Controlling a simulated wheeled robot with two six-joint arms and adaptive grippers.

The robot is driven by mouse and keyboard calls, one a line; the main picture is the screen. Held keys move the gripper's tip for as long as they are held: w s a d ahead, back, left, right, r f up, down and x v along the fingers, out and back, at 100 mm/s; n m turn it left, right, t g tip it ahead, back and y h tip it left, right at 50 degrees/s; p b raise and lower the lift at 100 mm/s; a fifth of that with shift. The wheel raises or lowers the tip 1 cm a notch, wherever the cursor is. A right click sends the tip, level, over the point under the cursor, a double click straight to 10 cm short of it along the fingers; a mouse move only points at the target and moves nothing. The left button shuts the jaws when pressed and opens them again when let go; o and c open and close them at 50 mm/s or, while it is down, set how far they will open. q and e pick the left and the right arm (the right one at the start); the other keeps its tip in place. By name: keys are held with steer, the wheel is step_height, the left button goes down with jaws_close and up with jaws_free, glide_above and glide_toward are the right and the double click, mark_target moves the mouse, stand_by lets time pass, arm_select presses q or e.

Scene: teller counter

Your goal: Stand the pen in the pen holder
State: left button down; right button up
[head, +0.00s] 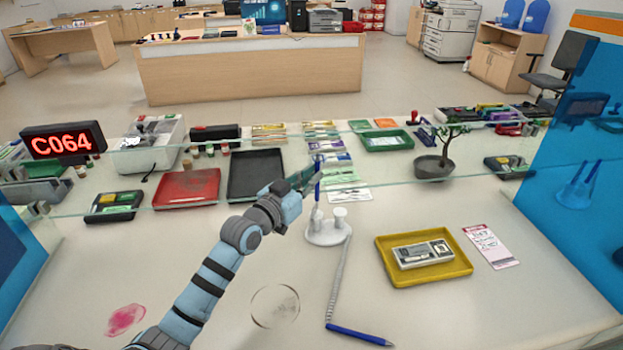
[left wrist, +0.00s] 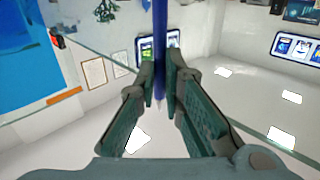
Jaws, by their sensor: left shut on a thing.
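A blue pen (head: 318,187) is held upright between the fingers of my left gripper (head: 304,180). In the left wrist view the blue pen (left wrist: 160,45) runs between the two green fingers of the gripper (left wrist: 160,78). The white pen holder (head: 325,238) stands on the counter below, with a round base and two upright parts. The held pen's lower end is just above or at the left upright part; I cannot tell whether it is inside. A second blue pen (head: 360,334) lies on the counter, joined by a coiled cord towards the holder. My right gripper is not in view.
A yellow tray (head: 430,278) with a grey item and a pink-white slip (head: 492,246) lie to the right. A glass partition edge crosses behind the holder. Black (head: 256,192) and red (head: 188,203) trays are beyond it. The near counter has free room.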

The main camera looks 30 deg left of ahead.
arm_select(q)
step_height(320, 180, down, 8)
steer(key=b, duration=0.6)
steer(key=shift+r, duration=0.2)
steer(key=c, duration=1.6)
jaws_free()
steer(key=shift+c, duration=0.2)
glide_toward(316, 198)
steer(key=s, duration=0.4)
steer(key=shift+a, duration=0.3)
